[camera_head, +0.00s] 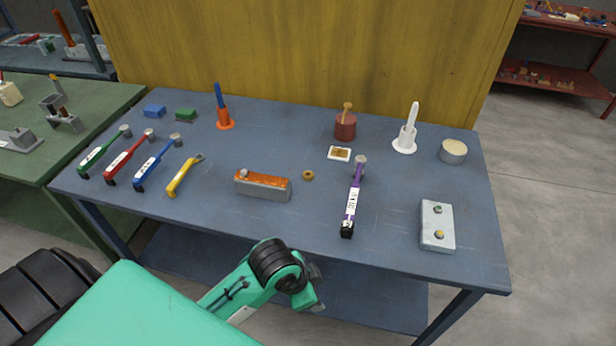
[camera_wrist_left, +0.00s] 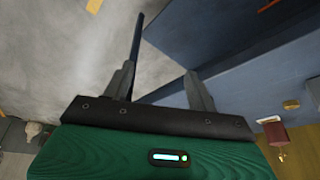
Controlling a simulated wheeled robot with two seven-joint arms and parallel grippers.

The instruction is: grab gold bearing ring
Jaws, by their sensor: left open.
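The gold bearing ring (camera_head: 308,175) is a small gold ring lying on the blue table, just right of an orange-topped grey block (camera_head: 263,185). My left gripper (camera_head: 314,298) is in front of the table's near edge, well apart from the ring, and mostly hidden by its own arm. In the left wrist view, my left gripper (camera_wrist_left: 162,82) shows two spread fingers with nothing between them. My right gripper is not in view.
A purple-handled tool (camera_head: 352,205) lies right of the ring. A metal block with bolts (camera_head: 437,225) is at the right. Several coloured tools, including a yellow one (camera_head: 184,178), lie at left. A red pot (camera_head: 345,127) and white stand (camera_head: 405,138) are behind.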

